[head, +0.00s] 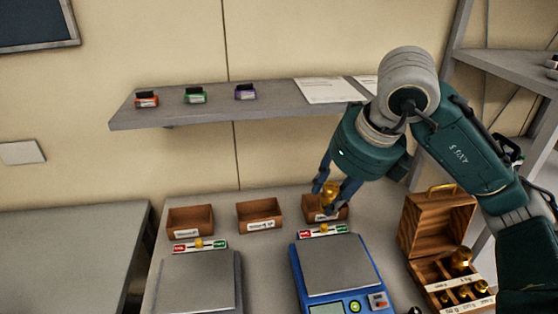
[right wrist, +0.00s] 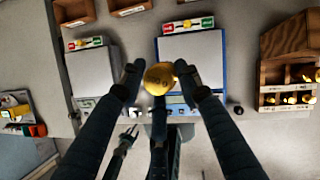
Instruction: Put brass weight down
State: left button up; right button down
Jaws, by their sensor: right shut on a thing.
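My right gripper (head: 335,190) is shut on a brass weight (head: 330,192) and holds it in the air. In the head view the weight appears in front of the right brown bin. In the right wrist view the weight (right wrist: 158,78) sits between the two dark fingertips, seen against the front part of the blue scale (right wrist: 192,50). The blue scale (head: 335,268) has a bare grey plate. A grey scale (head: 200,280) stands left of it, its plate also bare. A small dark forked shape, apparently my left gripper (right wrist: 126,136), shows low in the wrist view; its opening is unclear.
Three brown bins (head: 260,215) stand along the wall behind the scales. Small red-green indicator bars (head: 200,246) lie behind the scales. An open wooden case (head: 425,268) with several brass weights is at right. A shelf (head: 240,108) with small coloured items overhangs the bins.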

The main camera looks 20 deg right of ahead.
jog(key=shift+a+f+n, duration=0.15)
jog(key=shift+n, duration=0.35)
jog(key=s+a+f+n+g, duration=0.4)
jog(key=f+n, duration=0.2)
jog(key=n, duration=1)
jog(key=s+a+f+n+g, duration=0.4)
jog(key=a+f+n+g, duration=0.1)
jog(key=n, duration=1.2)
jog(key=shift+f+n+h, duration=0.3)
jog(key=shift+f, duration=0.6)
jog(key=shift+d, duration=0.1)
